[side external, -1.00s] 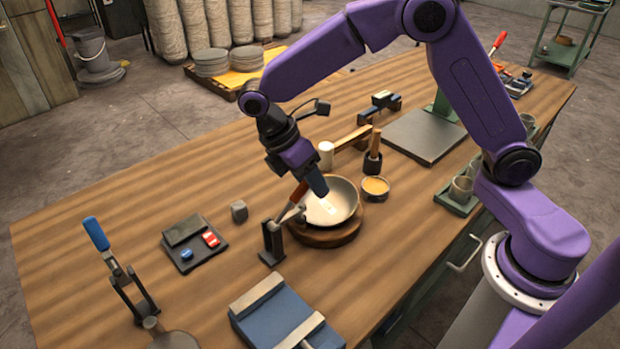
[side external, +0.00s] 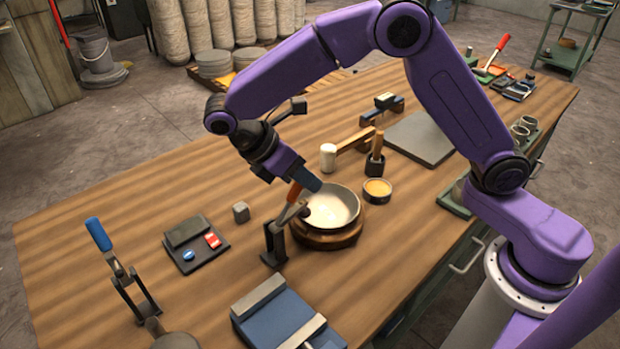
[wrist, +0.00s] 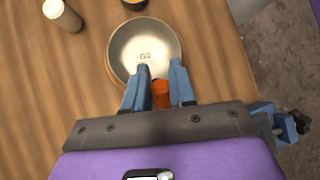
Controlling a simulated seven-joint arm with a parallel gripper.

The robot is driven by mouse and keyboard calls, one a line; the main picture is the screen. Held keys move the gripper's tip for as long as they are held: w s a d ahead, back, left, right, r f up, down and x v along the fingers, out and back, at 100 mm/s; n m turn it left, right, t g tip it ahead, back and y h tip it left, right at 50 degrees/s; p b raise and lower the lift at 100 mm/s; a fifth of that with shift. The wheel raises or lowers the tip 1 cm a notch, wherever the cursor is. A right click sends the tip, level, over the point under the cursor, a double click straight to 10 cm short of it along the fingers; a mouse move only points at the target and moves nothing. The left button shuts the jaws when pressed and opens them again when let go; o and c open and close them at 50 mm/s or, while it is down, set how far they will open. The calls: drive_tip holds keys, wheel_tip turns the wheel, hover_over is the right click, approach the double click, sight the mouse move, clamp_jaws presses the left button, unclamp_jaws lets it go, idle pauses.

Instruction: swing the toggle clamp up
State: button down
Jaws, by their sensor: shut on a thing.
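The toggle clamp (side external: 274,243) beside the bowl has a dark upright base and an orange handle (side external: 294,193). The handle slants up and to the right, over the near-left rim of the bowl. My gripper (side external: 309,182) is shut on this handle. In the wrist view the orange handle (wrist: 161,95) shows between the two blue-grey fingers, with the bowl beyond. The pale bowl (side external: 332,208) sits on a round wooden base (side external: 326,238); the clamp's pressing tip is near its left rim.
A second toggle clamp with a blue handle (side external: 98,234) stands at the left.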

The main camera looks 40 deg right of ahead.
sight(284, 209)
drive_tip(key=a+r+h, duration=0.1)
drive_tip(key=a+h, duration=0.1)
drive_tip(key=shift+a+r+h, duration=0.35)
drive_tip(key=shift+h, duration=0.05)
drive_tip(key=shift+a+r+m+h, duration=0.25)
drive_tip(key=shift+a+h, duration=0.35)
drive_tip(key=shift+h, duration=0.05)
drive_tip(key=shift+a+r+m+h, duration=0.2)
drive_tip(key=shift+a+m+h, duration=0.05)
drive_tip(key=shift+a+h, duration=0.35)
